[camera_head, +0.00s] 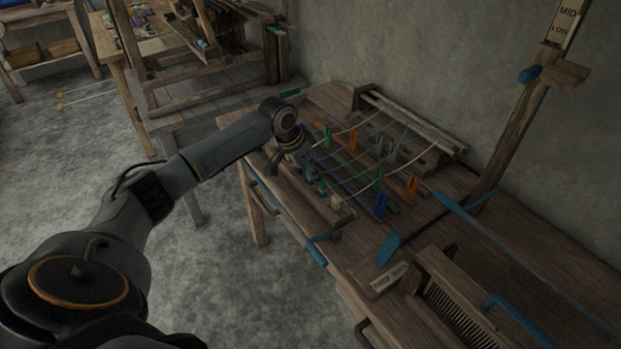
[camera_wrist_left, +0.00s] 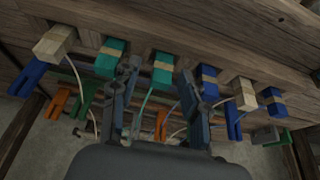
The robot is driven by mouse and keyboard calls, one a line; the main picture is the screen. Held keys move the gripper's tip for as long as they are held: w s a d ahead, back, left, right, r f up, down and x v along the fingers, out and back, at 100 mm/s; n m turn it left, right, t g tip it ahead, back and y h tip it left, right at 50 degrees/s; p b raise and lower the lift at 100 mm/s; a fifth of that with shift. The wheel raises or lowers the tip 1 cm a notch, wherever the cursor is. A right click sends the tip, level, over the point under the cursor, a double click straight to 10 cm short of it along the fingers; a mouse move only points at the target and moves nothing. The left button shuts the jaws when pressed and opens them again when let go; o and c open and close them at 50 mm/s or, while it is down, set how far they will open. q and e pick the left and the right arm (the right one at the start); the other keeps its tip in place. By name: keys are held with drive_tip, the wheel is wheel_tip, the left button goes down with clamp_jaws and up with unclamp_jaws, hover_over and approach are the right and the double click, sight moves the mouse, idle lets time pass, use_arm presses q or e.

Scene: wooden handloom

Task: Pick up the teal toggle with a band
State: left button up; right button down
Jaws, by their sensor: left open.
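In the left wrist view, a row of block-like toggles sticks out of a wooden rail. A teal toggle with a tan band (camera_wrist_left: 162,70) lies between the fingertips of my left gripper (camera_wrist_left: 157,84). A second teal toggle (camera_wrist_left: 109,60), also with a tan band, is just left of the left finger. A banded blue toggle (camera_wrist_left: 207,77) is just right of the right finger. My left gripper is open; I cannot tell whether either finger touches a toggle. In the head view, my left gripper (camera_head: 314,182) is at the bench's front rail and hides most of the row. My right gripper is out of view.
Cream toggles (camera_wrist_left: 55,42) and (camera_wrist_left: 246,92) and another blue one (camera_wrist_left: 274,101) share the row. Orange (camera_head: 411,187), green (camera_head: 328,136) and blue clips (camera_head: 380,205) stand behind among strung cords. A wooden post (camera_head: 515,115) and a comb-like reed (camera_head: 455,305) are to the right.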

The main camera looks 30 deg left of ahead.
use_arm(q)
drive_tip(key=shift+c, duration=0.2)
drive_tip(key=c, duration=0.8)
drive_tip(key=shift+r, duration=0.1)
drive_tip(key=shift+r, duration=0.6)
drive_tip(key=s+a+r, duration=0.1)
drive_tip(key=s+r, duration=0.3)
drive_tip(key=s+a+r+b, duration=0.1)
drive_tip(key=s+r, duration=0.2)
drive_tip(key=s, duration=0.2)
drive_tip(key=s+a+r+b, duration=0.1)
drive_tip(key=s+r, duration=0.3)
drive_tip(key=shift+s+r, duration=0.35)
drive_tip(key=shift+s, duration=0.05)
